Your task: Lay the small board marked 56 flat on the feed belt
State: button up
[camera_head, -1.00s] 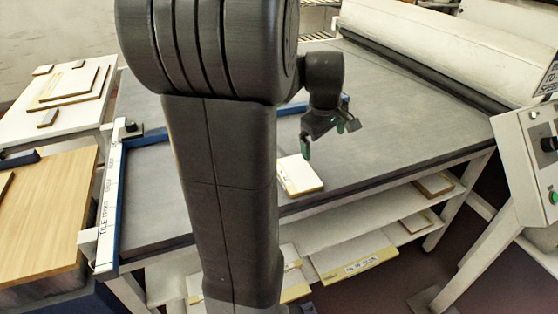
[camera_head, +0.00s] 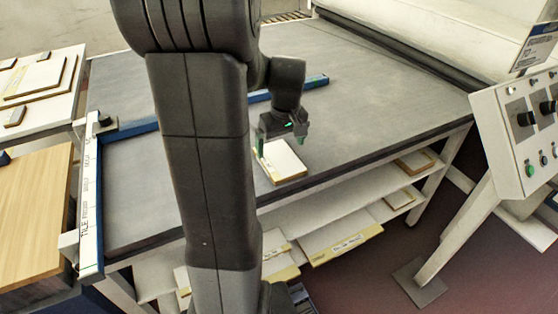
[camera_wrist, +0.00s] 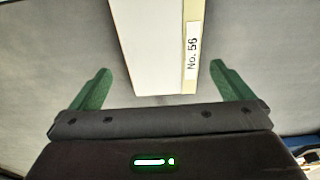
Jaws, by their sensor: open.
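The small board (camera_head: 281,161) lies flat on the grey feed belt (camera_head: 345,110), close to its front edge. In the wrist view the same pale board (camera_wrist: 158,45) has a yellowish edge with the label "No. 56" (camera_wrist: 192,55). My gripper (camera_head: 281,138) is just above the far part of the board, pointing down. Its green fingers are spread wide, one on each side of the board in the wrist view, with clear gaps. Nothing is held. I cannot tell the exact height of the fingertips above the belt.
A blue-and-white fence rail (camera_head: 90,205) runs along the belt's left end, with a blue bar (camera_head: 300,86) across the belt. Shelves below hold several boards (camera_head: 340,240). A control box (camera_head: 522,130) stands at the right. The belt right of the board is clear.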

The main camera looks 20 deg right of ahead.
aim_at(279, 158)
jog(key=f, duration=0.4)
jog(key=shift+w+a+f, duration=0.1)
jog(key=shift+w+f, duration=0.15)
jog(key=shift+f, duration=0.1)
jog(key=c, duration=0.8)
jog(key=shift+r, duration=0.1)
jog(key=shift+c, duration=0.2)
